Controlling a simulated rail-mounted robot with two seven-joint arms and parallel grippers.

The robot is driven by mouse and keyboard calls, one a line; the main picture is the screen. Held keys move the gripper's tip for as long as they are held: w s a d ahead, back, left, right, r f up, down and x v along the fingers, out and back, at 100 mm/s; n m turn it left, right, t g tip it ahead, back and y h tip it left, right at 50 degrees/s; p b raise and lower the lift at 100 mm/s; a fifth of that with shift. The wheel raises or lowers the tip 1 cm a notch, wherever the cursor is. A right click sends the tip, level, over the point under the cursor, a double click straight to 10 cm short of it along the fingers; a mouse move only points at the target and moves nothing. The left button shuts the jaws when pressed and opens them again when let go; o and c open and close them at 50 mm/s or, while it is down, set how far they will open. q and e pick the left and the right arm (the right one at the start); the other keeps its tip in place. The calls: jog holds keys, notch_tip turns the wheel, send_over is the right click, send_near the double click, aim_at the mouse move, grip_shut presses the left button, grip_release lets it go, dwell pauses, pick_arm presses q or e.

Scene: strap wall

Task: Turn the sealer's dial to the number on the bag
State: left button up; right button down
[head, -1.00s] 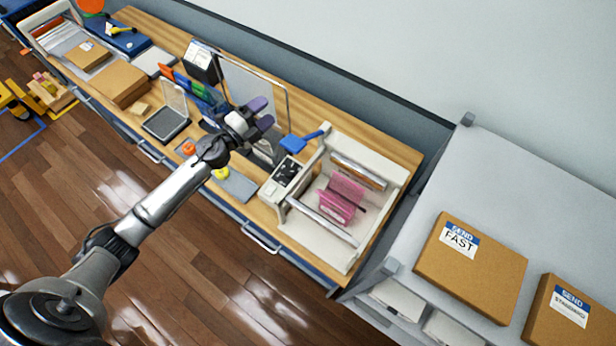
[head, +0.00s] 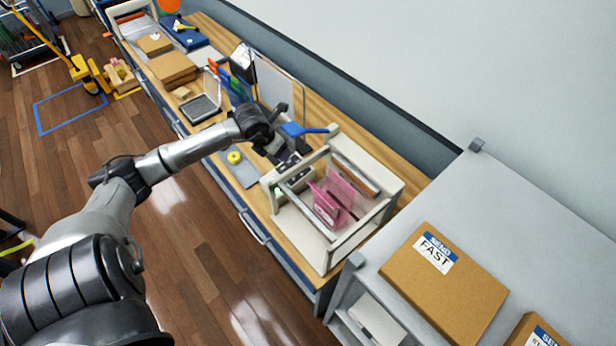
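The sealer (head: 328,258) is a white frame machine on the wooden bench. A pink bag (head: 328,203) stands in it; any number on it is too small to read. The control panel (head: 279,189) is at the sealer's left end, partly covered by dark shapes; I cannot make out the dial or its setting. My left gripper (head: 277,150) is at the end of the arm from the left, just left of the panel. Its fingers are dark and blend with things behind, so its opening and any contact are unclear. My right gripper is not in view.
A blue-handled tool (head: 303,130) lies behind the panel, close to my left gripper. A clear upright sheet (head: 280,88) stands behind my wrist. Boxes and a grey tray (head: 199,108) lie farther left. A grey table with a FAST box (head: 440,285) is at right.

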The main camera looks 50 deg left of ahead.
aim_at(292, 166)
pick_arm(q)
jog(key=x, duration=1.3)
jog(key=shift+f+p, duration=0.4)
jog(key=shift+c, duration=0.3)
jog(key=c, duration=0.8)
jog(key=shift+n+p, duration=0.35)
jog(key=shift+n, duration=0.35)
jog(key=shift+c, duration=0.2)
jog(key=o, duration=0.9)
